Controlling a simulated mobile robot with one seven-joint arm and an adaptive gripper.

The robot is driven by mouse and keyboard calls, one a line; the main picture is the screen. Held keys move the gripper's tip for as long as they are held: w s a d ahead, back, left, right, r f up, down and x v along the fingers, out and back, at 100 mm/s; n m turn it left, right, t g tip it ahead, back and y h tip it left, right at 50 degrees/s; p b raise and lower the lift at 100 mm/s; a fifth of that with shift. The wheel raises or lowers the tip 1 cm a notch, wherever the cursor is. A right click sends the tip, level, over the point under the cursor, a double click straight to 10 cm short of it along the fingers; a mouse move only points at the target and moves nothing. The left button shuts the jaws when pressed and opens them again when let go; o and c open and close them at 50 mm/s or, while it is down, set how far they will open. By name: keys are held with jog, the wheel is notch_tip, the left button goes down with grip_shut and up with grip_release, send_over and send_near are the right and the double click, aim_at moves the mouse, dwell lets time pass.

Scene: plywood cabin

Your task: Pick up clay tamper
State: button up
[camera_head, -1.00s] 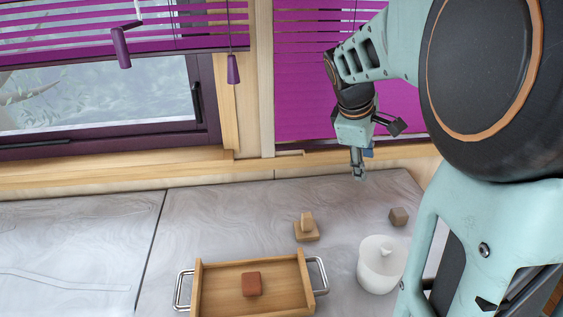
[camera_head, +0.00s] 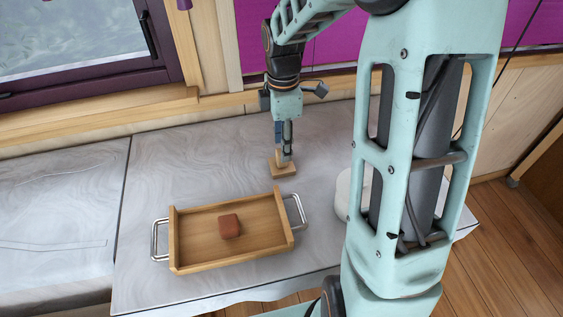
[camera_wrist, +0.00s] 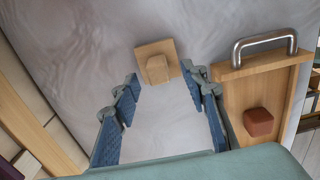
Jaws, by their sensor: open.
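The clay tamper (camera_head: 284,172) appears to be the light wooden piece with a square base and an upright grip. It stands on the grey marbled counter behind the tray's right end. In the wrist view the tamper (camera_wrist: 156,68) sits just beyond the fingertips, centred between them. My gripper (camera_head: 284,153) points down close over it, and its fingers partly hide the grip in the head view. In the wrist view my gripper (camera_wrist: 160,82) is open, with blue-padded fingers apart and nothing between them. I cannot tell whether the fingertips reach down beside the grip.
A wooden tray (camera_head: 187,243) with metal handles stands in front, holding a reddish-brown block (camera_head: 229,226). A white container (camera_head: 344,195) stands to the right, partly hidden by my arm. The window wall runs behind the counter. The counter's left part is clear.

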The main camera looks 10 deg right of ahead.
aim_at(278, 169)
jog(key=f, duration=0.5)
jog(key=shift+w+a, duration=0.1)
jog(key=shift+w, duration=0.1)
jog(key=shift+c, duration=0.5)
grip_shut()
